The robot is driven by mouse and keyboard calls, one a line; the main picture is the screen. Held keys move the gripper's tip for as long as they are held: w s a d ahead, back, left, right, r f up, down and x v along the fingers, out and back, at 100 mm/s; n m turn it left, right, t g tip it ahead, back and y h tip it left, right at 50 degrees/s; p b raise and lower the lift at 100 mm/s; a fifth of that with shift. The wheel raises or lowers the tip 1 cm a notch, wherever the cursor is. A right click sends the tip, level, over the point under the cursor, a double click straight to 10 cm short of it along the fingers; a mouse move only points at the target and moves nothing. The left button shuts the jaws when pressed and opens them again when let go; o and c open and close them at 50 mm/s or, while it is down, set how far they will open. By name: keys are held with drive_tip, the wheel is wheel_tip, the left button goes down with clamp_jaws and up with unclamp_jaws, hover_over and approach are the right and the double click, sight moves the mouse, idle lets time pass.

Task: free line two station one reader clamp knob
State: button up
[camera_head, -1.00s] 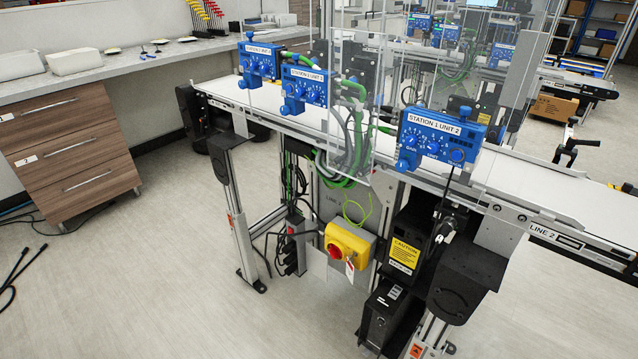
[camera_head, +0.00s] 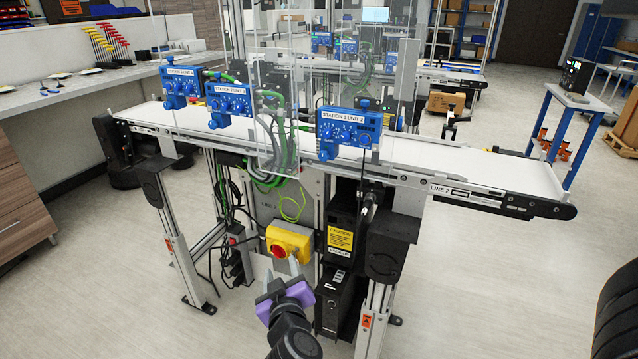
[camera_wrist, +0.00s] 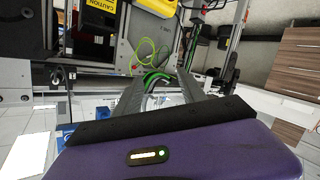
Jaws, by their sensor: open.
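Three blue reader units are mounted along the line 2 conveyor: a left one (camera_head: 181,86), a middle one (camera_head: 229,100) and a right one (camera_head: 348,130). Their labels say "STATION", but the small numbers are hard to read. Each has dials on its face and a blue knob at its lower left, such as the right unit's knob (camera_head: 328,150); I cannot tell which of these parts is the clamp knob. My gripper (camera_head: 281,270), purple with grey fingers, is low in front of the yellow switch box, below the units. In the wrist view my gripper (camera_wrist: 160,82) is open and empty.
The white conveyor belt (camera_head: 455,170) runs behind the units, with clear guard panels (camera_head: 285,60) around the middle. A yellow box with a red switch (camera_head: 289,243) and black caution box (camera_head: 340,235) hang below. Green cables loop under the middle unit. Floor in front is open.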

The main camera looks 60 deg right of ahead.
drive_tip(key=w+d+r+m+g+h, duration=0.2)
drive_tip(key=d+r+m+g+h, duration=0.1)
drive_tip(key=d+r, duration=0.45)
drive_tip(key=m+g+h, duration=0.3)
drive_tip(key=m+g, duration=0.2)
drive_tip(key=m, duration=0.1)
approach(322, 157)
drive_tip(key=d, duration=0.1)
drive_tip(key=shift+w+d+p, duration=0.15)
drive_tip(key=shift+d+p, duration=0.2)
drive_tip(key=shift+d, duration=1.5)
drive_tip(key=shift+w+d+p, duration=0.15)
drive_tip(key=shift+d+p, duration=0.15)
drive_tip(key=shift+d, duration=1.55)
clamp_jaws()
